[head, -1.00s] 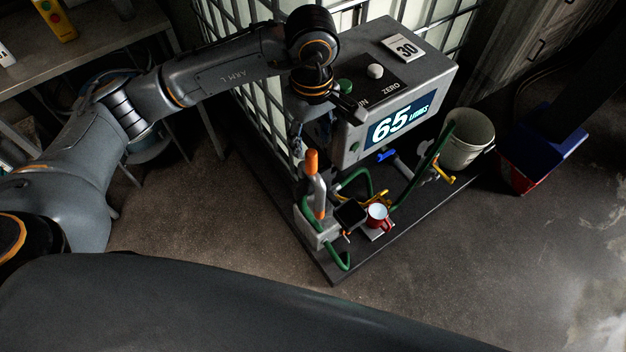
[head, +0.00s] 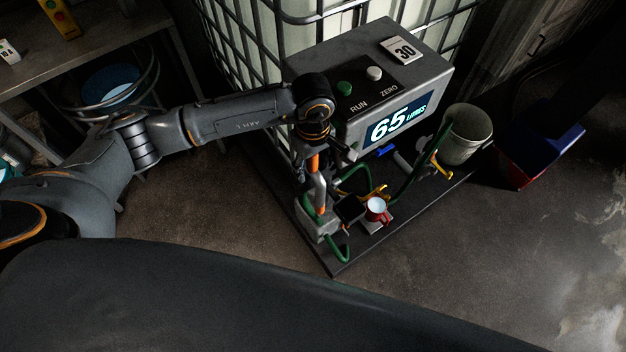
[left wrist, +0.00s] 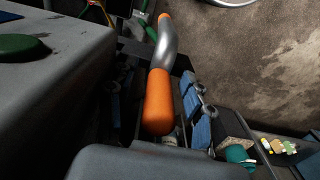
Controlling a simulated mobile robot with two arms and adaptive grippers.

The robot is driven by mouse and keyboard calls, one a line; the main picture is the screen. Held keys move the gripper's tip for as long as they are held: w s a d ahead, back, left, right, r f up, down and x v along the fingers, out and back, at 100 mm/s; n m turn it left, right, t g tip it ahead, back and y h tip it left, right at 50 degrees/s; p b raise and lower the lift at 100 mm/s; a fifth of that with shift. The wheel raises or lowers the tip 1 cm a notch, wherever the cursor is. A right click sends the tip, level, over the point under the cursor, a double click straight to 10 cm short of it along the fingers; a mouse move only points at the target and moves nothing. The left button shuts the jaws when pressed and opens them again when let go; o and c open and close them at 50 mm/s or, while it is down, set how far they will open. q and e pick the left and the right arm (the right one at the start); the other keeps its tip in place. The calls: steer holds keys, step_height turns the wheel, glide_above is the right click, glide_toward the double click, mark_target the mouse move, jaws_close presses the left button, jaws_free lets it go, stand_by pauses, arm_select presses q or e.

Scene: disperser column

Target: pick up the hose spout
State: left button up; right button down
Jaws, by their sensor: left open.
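The hose spout (head: 318,190) stands upright in a grey holder at the near corner of the black platform, with orange parts and a silver tube. In the left wrist view its orange grip (left wrist: 158,102) and bent silver tube (left wrist: 165,45) show clearly. My left gripper (head: 314,152) is open, pointing down at the top of the spout and partly covering its orange grip. In the left wrist view, blue-padded finger parts are to the right of the grip and dark parts to its left. Whether they touch it, I cannot tell. My right gripper is not in view.
The grey control box (head: 372,85), showing 65 litres, stands close beside the gripper. A pale bucket (head: 467,138) stands further right. Open floor lies in front.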

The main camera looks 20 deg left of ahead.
arm_select(q)
jaws_close()
steer(key=shift+r, duration=0.1)
